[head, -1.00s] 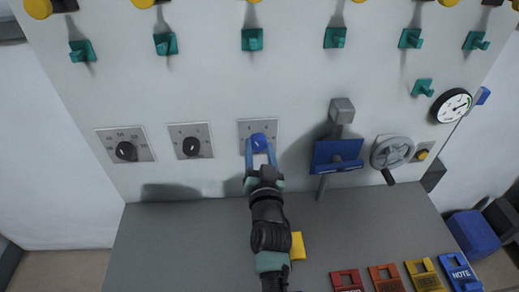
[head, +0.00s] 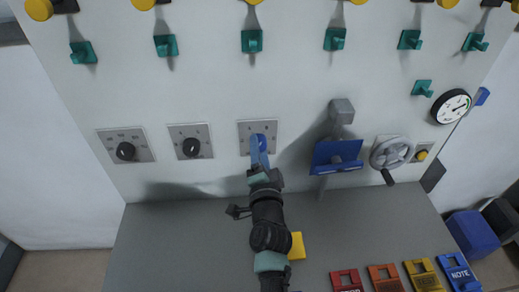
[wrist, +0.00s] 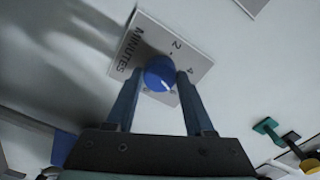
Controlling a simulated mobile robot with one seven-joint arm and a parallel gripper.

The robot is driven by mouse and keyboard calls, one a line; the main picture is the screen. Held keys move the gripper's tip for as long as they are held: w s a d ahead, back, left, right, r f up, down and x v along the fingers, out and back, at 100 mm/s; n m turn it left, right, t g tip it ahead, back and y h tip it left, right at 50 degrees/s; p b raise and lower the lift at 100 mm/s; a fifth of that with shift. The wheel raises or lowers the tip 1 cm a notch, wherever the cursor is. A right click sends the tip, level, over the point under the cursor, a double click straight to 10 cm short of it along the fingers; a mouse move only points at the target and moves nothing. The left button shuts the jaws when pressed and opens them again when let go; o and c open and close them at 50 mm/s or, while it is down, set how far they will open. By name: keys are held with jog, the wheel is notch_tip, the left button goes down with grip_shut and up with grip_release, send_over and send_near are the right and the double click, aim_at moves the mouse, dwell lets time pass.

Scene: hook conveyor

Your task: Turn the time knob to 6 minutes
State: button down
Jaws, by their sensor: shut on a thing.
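The time knob (wrist: 160,73) is a round blue knob with a short white mark. It sits on a grey dial plate (wrist: 190,60) lettered MINUTES, with a 2 and another numeral showing. In the head view the plate (head: 245,131) is the rightmost of three on the white panel. My gripper (wrist: 157,78) is shut on the knob, one blue finger on each side. Part of the scale is hidden behind the gripper. In the head view the fingers overlap and cover much of the knob.
Two black-knobbed dials (head: 190,146) are to the left. A blue holder (head: 336,154) and a grey handwheel (head: 391,153) are to the right. Teal hooks (head: 252,41) line the panel above. A grey counter (head: 180,245) lies below, with coloured labelled blocks (head: 384,277) at right.

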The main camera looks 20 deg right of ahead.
jog(key=shift+m, duration=1.1)
jog(key=shift+c, duration=1.4)
grip_release()
jog(key=p+v, duration=0.3)
jog(key=v, duration=1)
